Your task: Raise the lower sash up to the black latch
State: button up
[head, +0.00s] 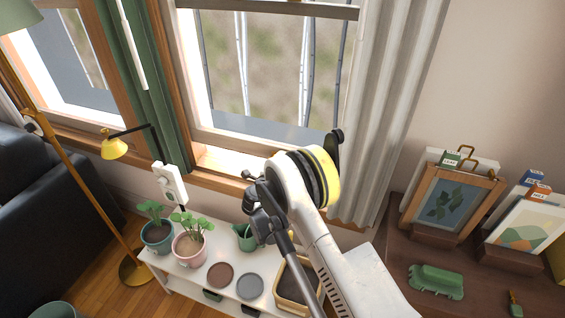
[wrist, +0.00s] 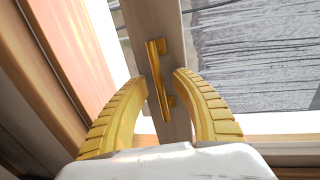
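The lower sash (head: 222,139) is in the right-hand window in the head view; its grey bottom rail (wrist: 148,15) also shows in the wrist view. A brass handle (wrist: 155,68) is fixed to that rail. My gripper (wrist: 159,82) is open, with its yellow ridged fingers on either side of the handle. The handle's lower end lies between the fingertips; I cannot tell whether they touch it. In the head view my arm hides the fingers and the handle. I cannot make out the black latch in either view.
A pale curtain (head: 385,100) hangs right of the window. Below stands a white bench (head: 186,283) with potted plants (head: 190,244). A yellow lamp (head: 114,148) is at left. A brown cabinet (head: 395,255) with framed pictures (head: 452,203) is at right.

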jog(key=shift+s, duration=0.1)
jog(key=v, duration=1.2)
